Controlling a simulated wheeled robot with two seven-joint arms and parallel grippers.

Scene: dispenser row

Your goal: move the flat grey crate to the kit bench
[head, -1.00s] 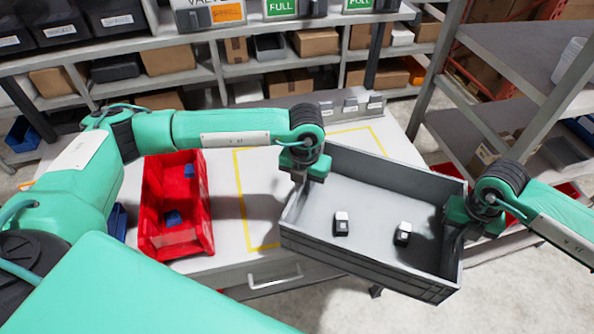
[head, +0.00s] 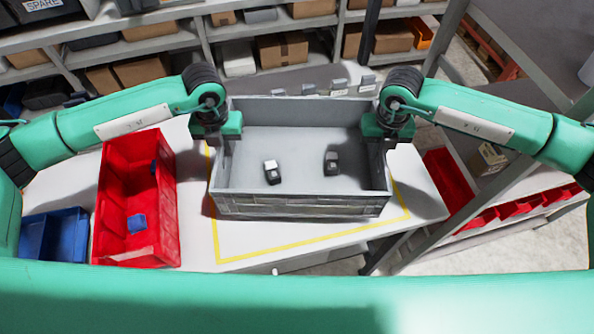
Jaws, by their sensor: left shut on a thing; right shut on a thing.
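The flat grey crate (head: 300,208) is level over the white kit bench (head: 420,190), above the yellow outlined area (head: 310,245). I cannot tell whether its base touches the bench. Two small black-and-white parts lie inside it, one left of the middle (head: 271,172) and one right of it (head: 332,162). My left gripper (head: 219,145) is shut on the crate's left wall. My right gripper (head: 386,140) is shut on its right wall. The fingertips are mostly hidden by the gripper bodies and the walls.
A red bin (head: 112,200) with blue pieces stands on the bench left of the crate, and a blue bin (head: 50,238) is further left. Small grey holders (head: 339,87) line the bench's back edge. A metal rack (head: 520,70) stands close on the right.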

